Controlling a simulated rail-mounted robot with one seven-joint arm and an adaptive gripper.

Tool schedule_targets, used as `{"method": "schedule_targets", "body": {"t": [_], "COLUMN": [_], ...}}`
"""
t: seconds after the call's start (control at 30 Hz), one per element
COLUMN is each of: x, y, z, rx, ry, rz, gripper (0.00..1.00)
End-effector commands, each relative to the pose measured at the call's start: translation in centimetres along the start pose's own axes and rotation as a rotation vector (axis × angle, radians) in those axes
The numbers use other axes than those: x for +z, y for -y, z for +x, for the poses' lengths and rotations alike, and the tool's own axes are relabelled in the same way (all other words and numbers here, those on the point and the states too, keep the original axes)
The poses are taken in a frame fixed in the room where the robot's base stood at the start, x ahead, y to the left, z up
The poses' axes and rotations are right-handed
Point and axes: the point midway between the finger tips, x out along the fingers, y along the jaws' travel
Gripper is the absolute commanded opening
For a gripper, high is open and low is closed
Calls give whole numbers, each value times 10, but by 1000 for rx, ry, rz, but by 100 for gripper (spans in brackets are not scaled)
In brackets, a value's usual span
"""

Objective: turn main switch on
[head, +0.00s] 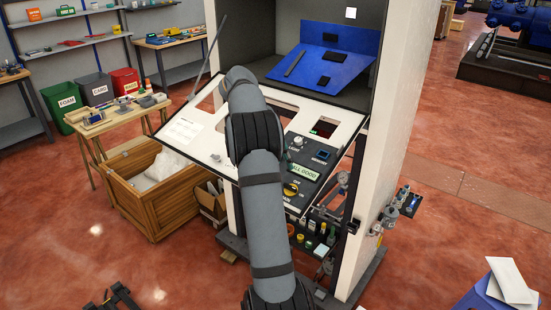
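The main switch (291,189) is a round yellow and black rotary knob on the dark lower-right section of the dispenser's sloped front panel (198,118). Small lettering surrounds it, and I cannot tell which position the knob points to. A lit green display (303,171) with dark text sits just above it. My arm rises from the bottom, passes just left of the switch and bends away near the panel's top. My gripper is hidden behind the arm, so its fingers do not show. Nothing visible touches the switch.
A small knob (298,142) and a blue-lit control (320,155) sit above the display. The panel has open cutouts. A blue tray-like plate (325,68) stands inside the cabinet. A wooden crate (155,205) and a workbench (112,115) stand to the left.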

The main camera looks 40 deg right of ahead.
Motion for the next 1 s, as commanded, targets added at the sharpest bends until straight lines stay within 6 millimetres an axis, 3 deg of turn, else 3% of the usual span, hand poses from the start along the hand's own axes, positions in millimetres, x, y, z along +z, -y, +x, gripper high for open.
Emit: {"method": "schedule_targets", "body": {"t": [0.13,0.37,0.77,1.0], "x": [0,0,0,1], "y": [0,0,0,1], "z": [-20,-29,-28,-5], "rx": [1,-1,-1,-3], "ry": [-1,1,1,5], "rz": [1,0,0,-2], "gripper": [35,35,35,35]}}
